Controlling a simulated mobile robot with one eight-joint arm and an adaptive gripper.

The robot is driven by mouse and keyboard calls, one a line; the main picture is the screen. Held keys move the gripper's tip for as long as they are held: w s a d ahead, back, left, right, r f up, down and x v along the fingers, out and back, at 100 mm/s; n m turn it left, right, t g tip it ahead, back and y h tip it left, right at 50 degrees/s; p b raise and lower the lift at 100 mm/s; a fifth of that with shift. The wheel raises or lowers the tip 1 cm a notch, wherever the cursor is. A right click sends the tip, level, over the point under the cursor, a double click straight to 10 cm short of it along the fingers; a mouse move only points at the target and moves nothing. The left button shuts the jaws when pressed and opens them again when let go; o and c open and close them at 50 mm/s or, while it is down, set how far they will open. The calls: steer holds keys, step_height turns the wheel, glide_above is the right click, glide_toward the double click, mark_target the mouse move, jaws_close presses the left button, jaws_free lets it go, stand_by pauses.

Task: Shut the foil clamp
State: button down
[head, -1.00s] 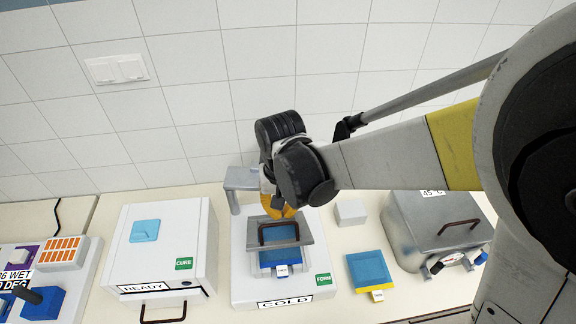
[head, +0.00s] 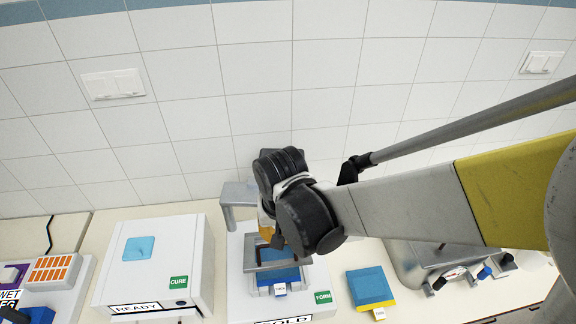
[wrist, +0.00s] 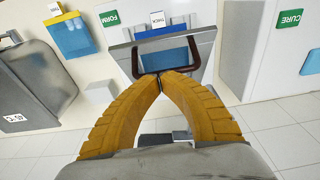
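The foil clamp is a grey frame (head: 262,266) with a dark brown handle, on the white unit marked FORM (head: 243,303). The wrist view shows the frame (wrist: 122,52) and its U-shaped handle (wrist: 193,52), with blue visible through the opening. How far the frame is tilted is hard to tell. My gripper (wrist: 166,76) has yellow fingers whose tips come together at the middle of the handle's bar. The bar runs across the fingers and does not look pinched between them. In the head view my wrist hides the right part of the clamp and most of the handle.
A white box marked CURE (head: 157,268) stands left of the unit. A blue pad with a yellow edge (head: 369,286) lies to the right, with a grey metal box (wrist: 40,85) beyond it. A grey post with a bracket (head: 235,193) stands behind the clamp, near the tiled wall.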

mark_target(283, 265)
steer(key=s+f+t+b, duration=0.1)
steer(key=b, duration=0.1)
steer(key=s+f+t+b, duration=0.1)
steer(key=s+f+b, duration=0.1)
steer(key=s+d+f+t+y+b, duration=0.1)
steer(key=f+b, duration=0.1)
steer(key=shift+s+f+t, duration=0.2)
steer(key=shift+f+t, duration=0.05)
steer(key=shift+t, duration=0.15)
steer(key=shift+s+d+f+b, duration=0.1)
steer(key=shift+s+f+b, duration=0.1)
steer(key=shift+f+b, duration=0.3)
steer(key=shift+s+d+f+b, duration=0.1)
steer(key=shift+s+f+b, duration=0.1)
steer(key=shift+f+b, duration=0.2)
steer(key=shift+r, duration=0.2)
